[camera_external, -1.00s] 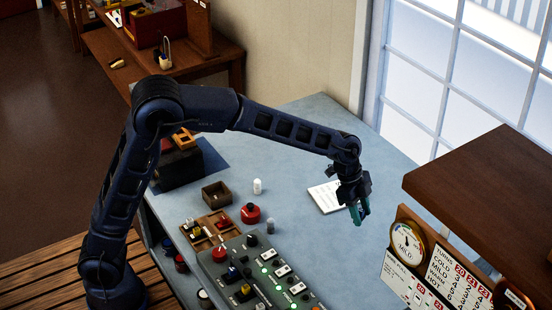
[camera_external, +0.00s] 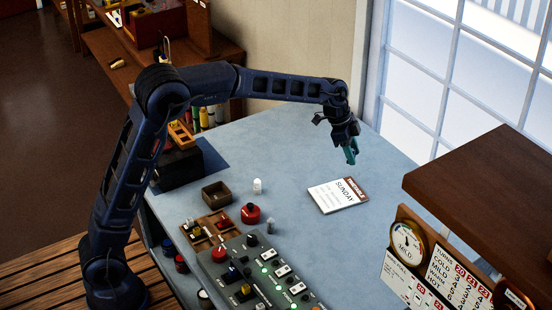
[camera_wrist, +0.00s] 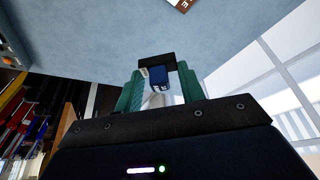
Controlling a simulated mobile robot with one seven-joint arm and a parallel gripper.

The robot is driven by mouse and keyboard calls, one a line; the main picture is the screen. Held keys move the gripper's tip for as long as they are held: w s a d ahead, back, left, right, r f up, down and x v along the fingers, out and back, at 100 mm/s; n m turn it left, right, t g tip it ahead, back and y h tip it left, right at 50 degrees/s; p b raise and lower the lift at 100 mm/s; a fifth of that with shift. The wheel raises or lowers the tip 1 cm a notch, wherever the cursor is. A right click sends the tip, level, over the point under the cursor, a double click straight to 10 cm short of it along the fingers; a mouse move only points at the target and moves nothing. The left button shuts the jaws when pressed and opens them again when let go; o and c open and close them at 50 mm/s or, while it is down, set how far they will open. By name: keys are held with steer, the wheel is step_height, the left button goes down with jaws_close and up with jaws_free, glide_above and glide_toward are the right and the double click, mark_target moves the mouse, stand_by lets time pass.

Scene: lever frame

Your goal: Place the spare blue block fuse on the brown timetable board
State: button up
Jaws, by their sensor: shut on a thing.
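My gripper (camera_external: 351,153) is up in the air above the blue-grey table, beyond and slightly right of the timetable board. Its teal fingers are shut on the blue block fuse (camera_wrist: 160,77), which shows between them in the wrist view with white marks on its face. In the external view the fuse is too small to make out. The timetable board (camera_external: 338,196) lies flat on the table, with a brown header strip and a white face reading SUNDAY. Its corner also shows at the top of the wrist view (camera_wrist: 184,4). Nothing lies on its visible face.
A grey control panel (camera_external: 250,262), a wooden tray (camera_external: 206,229) of small parts, a red round knob (camera_external: 250,214), a white cylinder (camera_external: 257,185) and an open box (camera_external: 216,193) stand left of the board. A brown cabinet (camera_external: 480,190) rises at right. The table around the board is clear.

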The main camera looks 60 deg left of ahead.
steer(key=n, duration=0.1)
glide_above(343, 194)
steer(key=s, duration=0.2)
steer(key=f, duration=1.9)
steer(key=shift+w+a+f, duration=0.35)
steer(key=shift+a, duration=0.05)
steer(key=shift+f, duration=0.15)
steer(key=o, duration=1)
steer(key=shift+c, duration=0.2)
